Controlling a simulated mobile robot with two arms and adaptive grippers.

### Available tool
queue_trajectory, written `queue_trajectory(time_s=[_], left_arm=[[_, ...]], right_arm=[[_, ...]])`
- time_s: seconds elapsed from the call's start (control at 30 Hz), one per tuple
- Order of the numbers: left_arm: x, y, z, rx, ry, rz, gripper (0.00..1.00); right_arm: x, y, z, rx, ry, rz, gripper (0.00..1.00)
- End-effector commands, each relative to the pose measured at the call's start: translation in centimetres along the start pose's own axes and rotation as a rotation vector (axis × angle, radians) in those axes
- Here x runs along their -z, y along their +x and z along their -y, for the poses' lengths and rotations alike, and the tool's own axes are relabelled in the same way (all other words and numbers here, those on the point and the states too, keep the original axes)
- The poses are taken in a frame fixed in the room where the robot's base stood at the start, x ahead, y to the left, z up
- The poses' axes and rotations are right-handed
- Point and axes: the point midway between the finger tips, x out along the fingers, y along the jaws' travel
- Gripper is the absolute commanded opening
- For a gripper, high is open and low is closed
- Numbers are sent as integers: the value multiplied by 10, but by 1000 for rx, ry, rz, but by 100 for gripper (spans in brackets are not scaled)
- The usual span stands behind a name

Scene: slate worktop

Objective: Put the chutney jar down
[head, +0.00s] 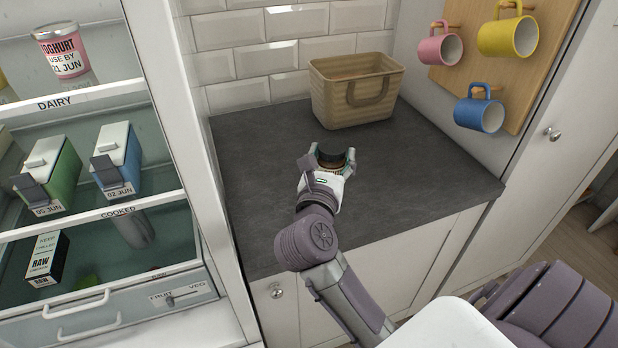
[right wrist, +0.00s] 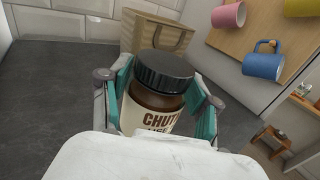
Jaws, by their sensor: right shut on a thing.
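The chutney jar (right wrist: 158,90) is brown with a black lid and a cream label reading "CHUT" in the right wrist view. My right gripper (right wrist: 160,100) is shut on it, one teal-padded finger on each side. In the head view the right gripper (head: 331,165) is over the slate worktop (head: 265,190), and the jar's dark lid (head: 331,155) shows between the fingers. The jar's base is hidden, so I cannot tell whether it touches the worktop. My left gripper is not in view.
A woven basket (head: 355,92) stands behind the jar at the back of the worktop. Pink (head: 440,45), yellow (head: 508,36) and blue (head: 479,110) mugs hang on a board at right. An open fridge (head: 95,170) with labelled food is at left. The worktop is clear around the jar.

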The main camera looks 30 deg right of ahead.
Motion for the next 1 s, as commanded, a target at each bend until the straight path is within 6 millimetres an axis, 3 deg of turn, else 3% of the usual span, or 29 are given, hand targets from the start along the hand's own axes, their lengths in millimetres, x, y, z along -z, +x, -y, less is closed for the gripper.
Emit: queue_trajectory(time_s=[0.1,0.3,0.67,1.0], left_arm=[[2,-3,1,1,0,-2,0],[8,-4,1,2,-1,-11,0],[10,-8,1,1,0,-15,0],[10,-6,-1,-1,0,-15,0]], right_arm=[[13,11,-24,-1,-4,4,10],[28,21,-47,-1,-1,5,10],[68,22,-50,-1,-4,4,10],[73,22,-50,-1,2,4,10]])
